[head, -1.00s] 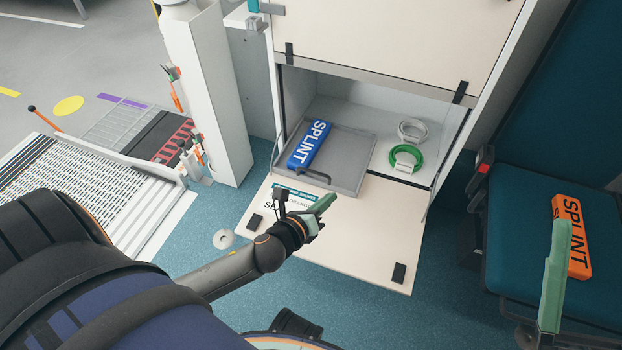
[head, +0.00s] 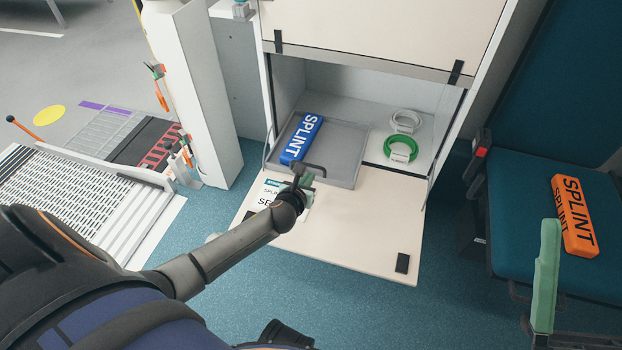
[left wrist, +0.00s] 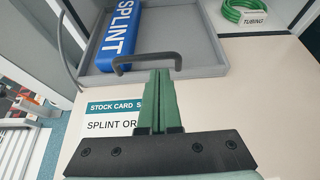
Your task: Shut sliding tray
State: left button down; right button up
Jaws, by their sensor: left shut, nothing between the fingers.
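The grey sliding tray (head: 345,155) sits partly out of the open cabinet, its front over the lowered flap. A blue splint pack (head: 301,138) lies in it at the left. The tray's dark bar handle (head: 316,169) is on its front edge; it also shows in the left wrist view (left wrist: 148,57). My left gripper (head: 307,178) is shut and empty, its green fingertips (left wrist: 161,76) just in front of the handle. I cannot tell whether they touch it. One green finger of my right gripper (head: 546,275) shows at the lower right, away from the tray.
The cream flap (head: 350,235) lies lowered below the tray. A white coil (head: 406,120) and green tubing (head: 401,149) sit right of the tray. An orange splint pack (head: 565,215) lies on the blue seat (head: 515,190). A white post (head: 197,90) stands at the left.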

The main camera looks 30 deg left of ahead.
pick_arm(q)
jog(key=shift+w+a+f+b, duration=0.1)
jog(key=shift+w+a+b, duration=0.1)
jog(key=shift+w, duration=0.35)
jog(key=shift+w+a+f+b, duration=0.1)
jog(key=shift+w+b, duration=0.05)
jog(key=shift+w, duration=0.4)
pick_arm(e)
jog(key=shift+a+f, duration=0.15)
jog(key=shift+f, duration=0.55)
